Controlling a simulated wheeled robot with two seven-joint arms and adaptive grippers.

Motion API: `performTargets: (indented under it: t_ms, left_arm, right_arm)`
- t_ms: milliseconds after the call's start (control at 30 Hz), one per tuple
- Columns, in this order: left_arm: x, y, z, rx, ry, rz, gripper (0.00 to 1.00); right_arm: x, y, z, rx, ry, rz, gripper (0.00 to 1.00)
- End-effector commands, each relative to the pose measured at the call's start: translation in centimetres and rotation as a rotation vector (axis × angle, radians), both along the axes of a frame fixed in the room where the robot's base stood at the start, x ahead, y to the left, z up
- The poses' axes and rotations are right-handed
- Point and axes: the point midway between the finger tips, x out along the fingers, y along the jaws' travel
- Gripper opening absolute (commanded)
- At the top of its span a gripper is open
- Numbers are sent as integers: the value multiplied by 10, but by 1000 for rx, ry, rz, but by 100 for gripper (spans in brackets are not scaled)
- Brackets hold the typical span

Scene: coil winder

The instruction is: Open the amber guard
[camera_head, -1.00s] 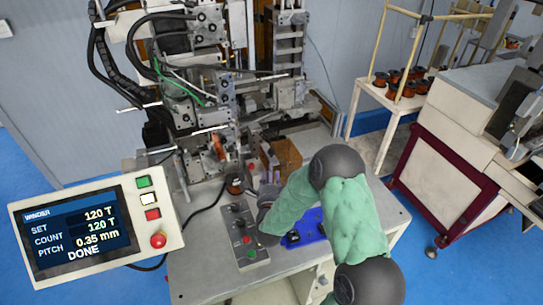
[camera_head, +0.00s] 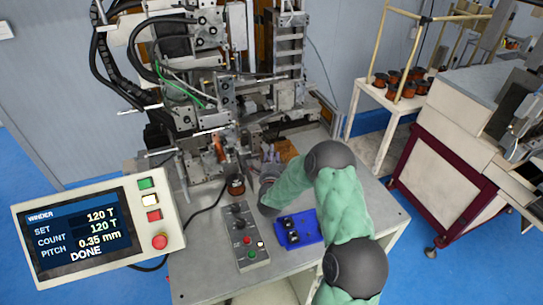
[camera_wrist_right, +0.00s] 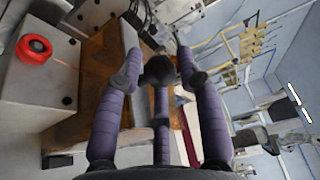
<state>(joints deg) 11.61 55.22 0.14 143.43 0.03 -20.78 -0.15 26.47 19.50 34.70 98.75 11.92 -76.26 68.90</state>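The amber guard (camera_head: 286,150) is a brownish-orange panel on the machine bench, behind my right gripper in the head view. It looks tilted back, though its exact angle is hard to tell. It also shows in the right wrist view as a brown panel (camera_wrist_right: 92,75) on the left, partly hidden by a finger. My right gripper (camera_head: 270,156) is close in front of the guard. In the right wrist view its purple fingers (camera_wrist_right: 158,78) are spread apart, with a dark round shape at the middle one. I cannot tell whether a finger touches the guard. My left gripper is out of view.
The winding machine (camera_head: 205,90) stands behind. A control box (camera_head: 243,238) and a blue tray (camera_head: 310,235) with dark parts are on the bench near my right arm. A copper spool (camera_head: 236,186) stands left of the gripper. The display panel (camera_head: 95,230) is at left.

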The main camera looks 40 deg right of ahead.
Motion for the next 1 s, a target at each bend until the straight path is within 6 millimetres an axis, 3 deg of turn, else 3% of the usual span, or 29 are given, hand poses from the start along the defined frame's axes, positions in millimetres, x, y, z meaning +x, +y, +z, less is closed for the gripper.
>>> performTargets:
  t_ms: [67, 200, 467, 1000]
  left_arm:
    - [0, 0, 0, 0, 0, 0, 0]
    - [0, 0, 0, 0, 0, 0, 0]
    - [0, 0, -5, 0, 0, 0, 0]
    - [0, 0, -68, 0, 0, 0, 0]
  right_arm:
    - [0, 0, 0, 0, 0, 0, 37]
    - [0, 0, 0, 0, 0, 0, 0]
    - [-2, -6, -1, -1, -3, -2, 0]
    - [-25, -79, -3, -3, -4, -3, 0]
